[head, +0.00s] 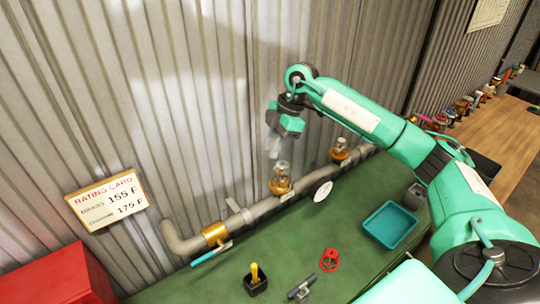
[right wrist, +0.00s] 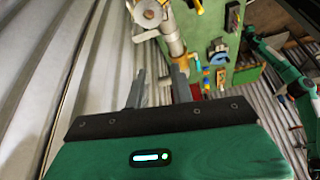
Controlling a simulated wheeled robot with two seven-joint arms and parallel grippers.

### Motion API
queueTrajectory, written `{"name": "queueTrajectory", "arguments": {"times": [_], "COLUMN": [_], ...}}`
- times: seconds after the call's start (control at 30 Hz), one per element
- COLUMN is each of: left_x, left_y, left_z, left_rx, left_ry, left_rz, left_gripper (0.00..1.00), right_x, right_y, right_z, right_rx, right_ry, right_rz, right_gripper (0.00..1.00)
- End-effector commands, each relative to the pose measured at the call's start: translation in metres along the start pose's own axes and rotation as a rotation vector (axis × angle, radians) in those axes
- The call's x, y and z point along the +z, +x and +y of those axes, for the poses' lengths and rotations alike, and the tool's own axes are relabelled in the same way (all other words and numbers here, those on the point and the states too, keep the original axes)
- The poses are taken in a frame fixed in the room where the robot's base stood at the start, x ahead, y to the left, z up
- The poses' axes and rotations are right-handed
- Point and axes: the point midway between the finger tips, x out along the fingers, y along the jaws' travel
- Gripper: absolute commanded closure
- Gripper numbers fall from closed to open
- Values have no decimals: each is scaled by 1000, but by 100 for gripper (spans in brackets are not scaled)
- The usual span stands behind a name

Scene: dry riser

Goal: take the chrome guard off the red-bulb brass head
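Two brass heads stand on the grey pipe (head: 262,211) along the wall. The nearer head (head: 280,186) has a greyish, shiny top that looks like the chrome guard (head: 283,168); the farther head (head: 339,152) stands up the pipe to the right. Bulb colours are too small to tell. My right gripper (head: 273,152) hangs just above and left of the nearer head, fingers down, apart from it. In the right wrist view its two fingers are spread with nothing between them. A round, pale metal piece (right wrist: 148,14) shows beyond them. My left gripper is not seen.
The rating card (head: 106,199) is on the corrugated wall, above a red box (head: 60,278). On the green bench are a teal tray (head: 390,224), a red cage-like piece (head: 329,260) and a black holder (head: 255,284). A white oval tag (head: 323,191) is beside the pipe.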

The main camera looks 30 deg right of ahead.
Motion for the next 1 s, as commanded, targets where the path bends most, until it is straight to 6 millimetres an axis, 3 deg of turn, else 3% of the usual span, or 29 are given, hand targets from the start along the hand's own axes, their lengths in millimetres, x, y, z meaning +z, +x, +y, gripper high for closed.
{"name": "queueTrajectory", "arguments": {"times": [0.13,0.5,0.7,1.0], "left_x": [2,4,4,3], "left_y": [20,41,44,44], "left_z": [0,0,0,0], "left_rx": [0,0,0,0], "left_ry": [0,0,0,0], "left_rz": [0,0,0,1], "left_gripper": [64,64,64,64], "right_x": [2,1,1,0], "right_y": [-29,-94,-108,-111], "right_z": [1,1,0,0], "right_rx": [8,3,1,1], "right_ry": [-1,0,1,1], "right_rz": [0,1,0,0], "right_gripper": [77,77,77,77]}}
